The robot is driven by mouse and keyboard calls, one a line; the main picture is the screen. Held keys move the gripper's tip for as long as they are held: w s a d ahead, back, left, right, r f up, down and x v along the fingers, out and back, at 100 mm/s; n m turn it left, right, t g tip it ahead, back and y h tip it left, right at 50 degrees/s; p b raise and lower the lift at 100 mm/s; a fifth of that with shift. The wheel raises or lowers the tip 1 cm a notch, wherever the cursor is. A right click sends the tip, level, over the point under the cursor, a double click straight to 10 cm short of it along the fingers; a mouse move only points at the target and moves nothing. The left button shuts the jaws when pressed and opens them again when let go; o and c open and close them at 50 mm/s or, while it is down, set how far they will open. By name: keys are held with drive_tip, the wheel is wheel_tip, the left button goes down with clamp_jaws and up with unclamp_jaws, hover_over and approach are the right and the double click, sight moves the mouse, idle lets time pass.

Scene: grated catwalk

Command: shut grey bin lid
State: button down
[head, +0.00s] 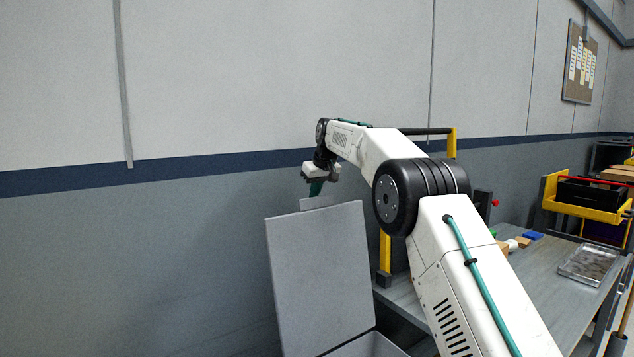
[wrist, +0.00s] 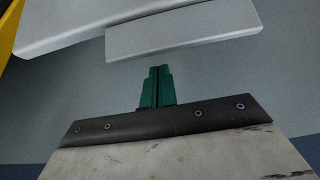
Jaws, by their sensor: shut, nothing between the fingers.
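The grey bin (head: 370,346) stands at the bottom centre of the head view, mostly cut off by the frame edge. Its grey lid (head: 320,270) stands open, nearly upright, with a small lip (head: 322,202) at its top edge. My gripper (head: 316,188) is at the lid's top, beside the lip; the head view does not show clearly whether they touch. In the wrist view, my gripper's green fingers (wrist: 157,72) are shut together and empty. The lid's lip (wrist: 182,32) lies just beyond the fingertips, and the lid panel (wrist: 90,22) shows behind it.
A grey workbench (head: 530,268) stands to the right, with a metal tray (head: 590,262), small blocks and a yellow rack (head: 585,195) on or near it. A yellow post (head: 385,252) rises close to the lid's right. The wall is behind; the left side looks free.

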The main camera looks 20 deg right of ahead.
drive_tip(key=shift+s+d+r, duration=0.2)
drive_tip(key=shift+s+r, duration=0.05)
drive_tip(key=shift+s, duration=0.3)
drive_tip(key=shift+s+d+r, duration=0.15)
drive_tip(key=shift+s+r, duration=0.05)
drive_tip(key=shift+s, duration=0.4)
drive_tip(key=shift+s+d+r, duration=0.2)
drive_tip(key=shift+s+r, duration=0.05)
drive_tip(key=shift+s, duration=0.3)
drive_tip(key=shift+d, duration=0.1)
